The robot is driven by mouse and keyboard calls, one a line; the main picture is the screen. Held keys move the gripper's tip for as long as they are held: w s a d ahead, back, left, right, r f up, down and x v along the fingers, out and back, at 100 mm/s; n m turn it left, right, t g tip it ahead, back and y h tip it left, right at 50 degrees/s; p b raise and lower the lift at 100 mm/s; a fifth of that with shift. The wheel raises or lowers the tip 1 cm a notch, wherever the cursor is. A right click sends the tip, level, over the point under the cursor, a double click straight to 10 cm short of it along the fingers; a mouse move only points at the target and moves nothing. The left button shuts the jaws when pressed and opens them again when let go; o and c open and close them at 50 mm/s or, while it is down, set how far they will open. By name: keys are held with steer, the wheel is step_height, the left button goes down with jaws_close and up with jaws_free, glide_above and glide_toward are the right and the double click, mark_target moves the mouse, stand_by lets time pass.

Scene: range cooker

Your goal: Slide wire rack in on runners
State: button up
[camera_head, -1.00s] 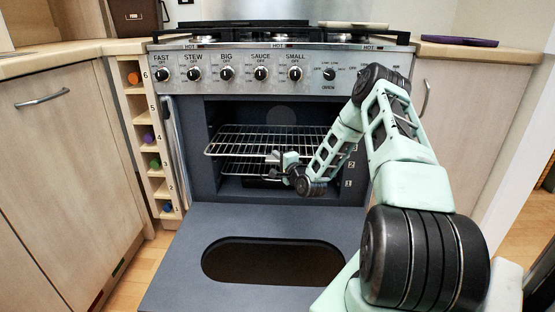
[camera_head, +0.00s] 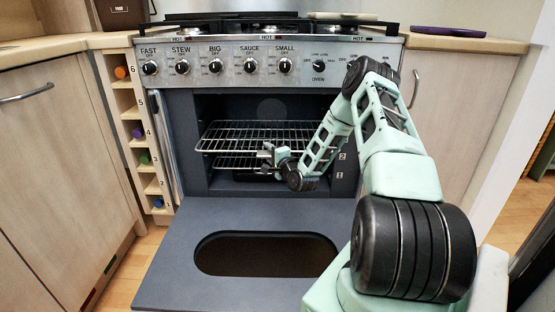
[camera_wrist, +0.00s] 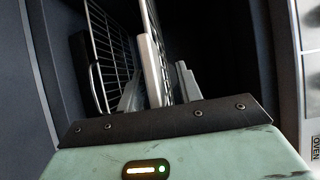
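The wire rack (camera_head: 250,135) lies level inside the oven, in its upper part, with its front edge towards the open door. In the wrist view the rack's pale front bar (camera_wrist: 152,70) runs between the two fingers of my gripper (camera_wrist: 160,82). The bar is close to the left finger, and a dark gap shows before the right finger, so the fingers look open around it. Whether the left finger touches the bar cannot be told. The runners are hard to make out.
A second rack (camera_head: 232,162) sits lower in the oven; it also shows in the wrist view (camera_wrist: 108,62). The oven door (camera_head: 180,245) is folded down in front. A bottle holder (camera_head: 128,100) stands at the left, and cupboards flank the cooker.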

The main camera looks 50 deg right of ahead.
steer(key=p+v, duration=0.4)
steer(key=v, duration=1.3)
steer(key=shift+w+r, duration=0.1)
